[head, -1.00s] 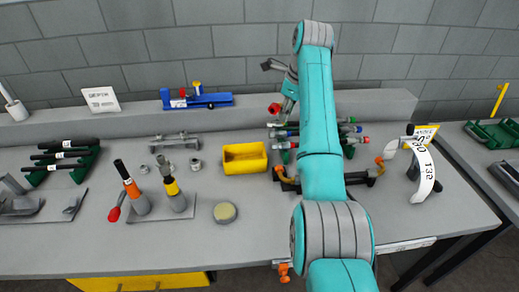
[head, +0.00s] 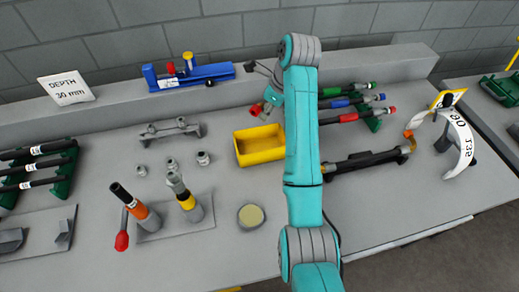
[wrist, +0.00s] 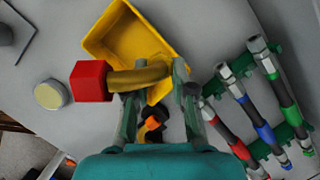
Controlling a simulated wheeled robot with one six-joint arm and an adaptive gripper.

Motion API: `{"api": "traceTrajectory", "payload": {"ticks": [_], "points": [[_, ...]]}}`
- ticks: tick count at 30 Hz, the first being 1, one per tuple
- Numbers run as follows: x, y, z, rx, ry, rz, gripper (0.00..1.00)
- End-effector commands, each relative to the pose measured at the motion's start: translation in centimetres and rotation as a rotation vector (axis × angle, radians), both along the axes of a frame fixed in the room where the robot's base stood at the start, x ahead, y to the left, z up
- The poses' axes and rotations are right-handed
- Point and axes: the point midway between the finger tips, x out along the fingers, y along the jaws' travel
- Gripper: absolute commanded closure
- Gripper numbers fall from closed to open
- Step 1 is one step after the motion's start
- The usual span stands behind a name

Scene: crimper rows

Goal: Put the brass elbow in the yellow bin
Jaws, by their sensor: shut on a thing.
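The brass elbow (wrist: 140,78) is a curved brass tube with a red block-like end (wrist: 90,81). My gripper (wrist: 155,88) is shut on it, and the red end sticks out to the left in the wrist view. In the head view the red end (head: 257,111) shows beside my gripper (head: 272,100), held up off the bench. The yellow bin (head: 262,158) is an open box on the bench. In the wrist view the elbow overlaps the near part of the bin (wrist: 103,30). The exact height above the bin is hard to tell.
A green rack with several coloured hoses (head: 350,101) stands right of the bin. A black hose (head: 365,160) lies in front of it. A blue tool (head: 195,76) sits on the back ledge. Two upright handled tools (head: 190,205) and a round tin (head: 250,216) stand left and in front.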

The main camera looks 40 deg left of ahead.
Motion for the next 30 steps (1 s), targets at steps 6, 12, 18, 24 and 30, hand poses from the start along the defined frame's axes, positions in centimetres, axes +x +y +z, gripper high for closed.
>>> {"api": "traceTrajectory", "payload": {"ticks": [6,12,18,24,30], "points": [[-1.0,-0.7,-1.5,0.005,0.006,-0.003,1.0],[-1.0,-0.7,-4.4,0.004,0.008,-0.002,1.0],[-0.9,-0.7,-6.2,0.005,0.005,-0.003,1.0],[-1.0,-0.7,-8.9,0.003,0.008,-0.003,1.0],[-0.9,-0.7,-10.9,0.005,0.006,-0.003,1.0]]}}
